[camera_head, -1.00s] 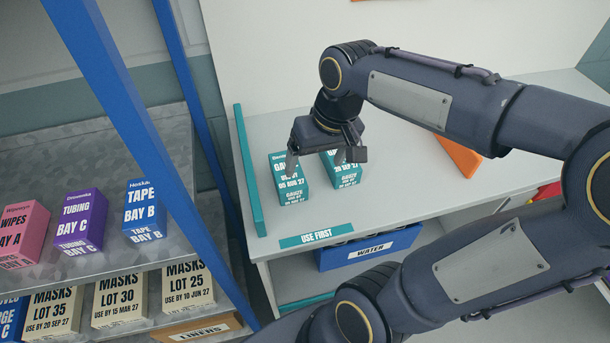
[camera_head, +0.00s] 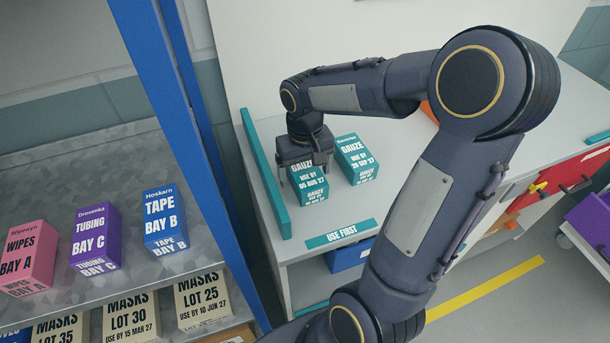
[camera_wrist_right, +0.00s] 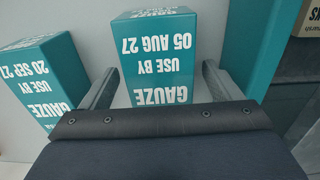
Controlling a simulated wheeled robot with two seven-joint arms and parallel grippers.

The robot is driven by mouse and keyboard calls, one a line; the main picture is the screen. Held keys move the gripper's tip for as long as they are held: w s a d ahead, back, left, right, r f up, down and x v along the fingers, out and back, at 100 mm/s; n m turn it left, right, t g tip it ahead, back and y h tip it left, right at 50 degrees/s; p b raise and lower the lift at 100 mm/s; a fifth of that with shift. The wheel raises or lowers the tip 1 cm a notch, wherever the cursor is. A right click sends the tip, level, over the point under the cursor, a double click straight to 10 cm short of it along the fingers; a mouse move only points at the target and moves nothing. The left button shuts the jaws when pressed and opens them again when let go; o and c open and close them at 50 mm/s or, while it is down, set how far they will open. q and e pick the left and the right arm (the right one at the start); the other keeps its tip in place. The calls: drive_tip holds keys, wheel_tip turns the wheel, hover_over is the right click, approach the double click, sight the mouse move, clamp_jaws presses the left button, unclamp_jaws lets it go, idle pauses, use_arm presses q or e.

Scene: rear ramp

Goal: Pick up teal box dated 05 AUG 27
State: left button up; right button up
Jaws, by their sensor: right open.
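The teal gauze box marked "USE BY 05 AUG 27" (camera_head: 312,184) stands on the grey counter (camera_head: 330,215) behind the "USE FIRST" label. It also shows upside down in the right wrist view (camera_wrist_right: 158,60). My right gripper (camera_head: 302,172) is over this box. In the right wrist view its open fingers (camera_wrist_right: 157,85) lie on either side of the box, with a visible gap on each side. A second teal gauze box, dated 20 SEP 27 (camera_head: 356,160), stands to the right, apart from the gripper. My left gripper is not in view.
A teal divider strip (camera_head: 265,175) runs along the counter's left side. The "USE FIRST" label (camera_head: 341,233) is at the front edge. A blue shelf post (camera_head: 185,120) and a shelf with pink, purple and blue boxes (camera_head: 165,222) are at left.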

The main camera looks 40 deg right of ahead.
drive_tip(key=shift+c, duration=0.5)
drive_tip(key=c, duration=1.1)
